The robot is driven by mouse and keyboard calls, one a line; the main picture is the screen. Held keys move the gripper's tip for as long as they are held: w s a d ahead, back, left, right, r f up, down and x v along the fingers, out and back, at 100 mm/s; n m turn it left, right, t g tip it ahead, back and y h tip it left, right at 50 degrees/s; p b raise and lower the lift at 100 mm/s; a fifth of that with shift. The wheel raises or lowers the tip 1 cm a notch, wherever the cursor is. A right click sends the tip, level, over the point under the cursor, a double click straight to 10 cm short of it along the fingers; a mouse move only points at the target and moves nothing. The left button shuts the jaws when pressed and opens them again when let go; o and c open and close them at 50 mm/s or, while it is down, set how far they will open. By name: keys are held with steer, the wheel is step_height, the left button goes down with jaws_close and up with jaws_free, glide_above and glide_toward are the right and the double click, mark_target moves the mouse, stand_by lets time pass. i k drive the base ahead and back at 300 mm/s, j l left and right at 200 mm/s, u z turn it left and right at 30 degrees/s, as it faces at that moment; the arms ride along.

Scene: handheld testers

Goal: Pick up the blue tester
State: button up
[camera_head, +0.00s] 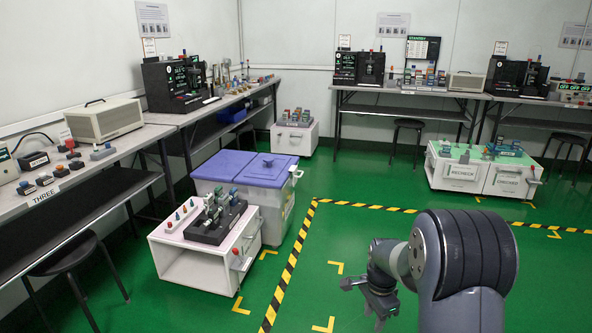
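Several small handheld testers, some blue-grey and some green, stand in a black rack (214,229) on the low white cart (190,266) at left centre. A bluish tester (233,198) stands near the rack's right end. Other blue-topped devices show on a small cart at the back and on the green-topped cart at right; they are too small to tell apart. I cannot tell which one is the blue tester. My gripper (372,303) hangs over the green floor at the lower right, well apart from all testers. Its fingers are small and dark, and their opening is unclear.
A white bin with purple lids (245,167) stands behind the white cart. Benches with instruments line the left and back walls. The green-topped cart (483,178) stands at right. Black stools (71,257) stand by the benches. Green floor with yellow-black tape (287,270) is clear in the middle.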

mark_target(234, 201)
steer(key=i+z, duration=0.1)
steer(key=i, duration=1.65)
steer(key=i+j+u, duration=0.1)
steer(key=i+u, duration=0.85)
steer(key=i+l+u, duration=0.25)
steer(key=u, duration=0.25)
steer(key=i+u, duration=0.3)
steer(key=i+l+u, duration=0.25)
steer(key=k+j, duration=0.05)
